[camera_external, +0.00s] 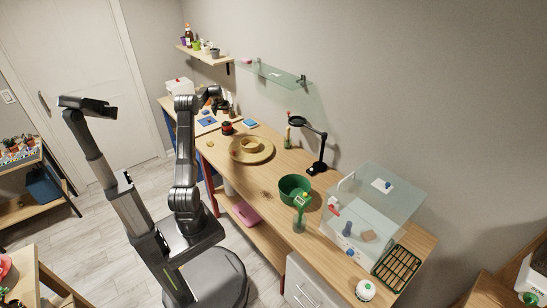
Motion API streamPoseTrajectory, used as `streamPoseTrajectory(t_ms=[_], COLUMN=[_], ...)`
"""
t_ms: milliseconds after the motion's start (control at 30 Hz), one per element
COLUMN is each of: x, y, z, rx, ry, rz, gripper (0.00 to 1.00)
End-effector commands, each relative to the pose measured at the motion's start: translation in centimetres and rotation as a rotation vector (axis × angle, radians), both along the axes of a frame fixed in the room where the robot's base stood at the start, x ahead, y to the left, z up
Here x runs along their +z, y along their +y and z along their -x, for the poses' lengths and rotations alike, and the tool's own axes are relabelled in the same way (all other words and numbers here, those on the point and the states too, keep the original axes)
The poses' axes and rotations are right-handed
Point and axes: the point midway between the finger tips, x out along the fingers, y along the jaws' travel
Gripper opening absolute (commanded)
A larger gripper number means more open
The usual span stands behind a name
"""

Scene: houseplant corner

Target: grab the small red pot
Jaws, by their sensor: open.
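A small red pot (227,130) with a dark top stands upright on the wooden bench, near its far end. My arm reaches over the bench from the left, and my gripper (222,108) hangs above the red pot, a little to its upper left in the picture. The gripper is small here, but its jaws are open and I see nothing held. There seems to be a gap between the fingertips and the pot; the exact height is hard to tell.
A round wooden tray (264,154) with a small bowl lies nearer along the bench (262,188). A blue item (250,123) lies right of the pot. A black lamp (318,150), green pot (294,183) and clear box (375,205) stand further along. A glass shelf (275,74) is on the wall.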

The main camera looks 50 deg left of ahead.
Motion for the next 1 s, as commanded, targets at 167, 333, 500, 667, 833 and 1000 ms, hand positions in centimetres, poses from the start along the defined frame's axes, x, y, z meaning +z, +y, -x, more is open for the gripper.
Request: streamPoseTrajectory(t_ms=[167,333,500,667,833,1000], x=[-2.7,-5.7,-7.3,-8.0,-9.7,-11.5], y=[0.8,1.7,2.2,2.5,3.3,3.9], z=[-0.7,-1.7,-2.2,-2.4,-3.0,-3.5], rx=[0.001,0.001,0.001,0.001,0.001,0.001], ry=[0.001,0.001,0.000,0.000,0.001,0.000], rz=[0.003,0.003,0.001,0.001,0.002,0.000], gripper=[0.96,0.96,0.96,0.96,0.96,0.96])
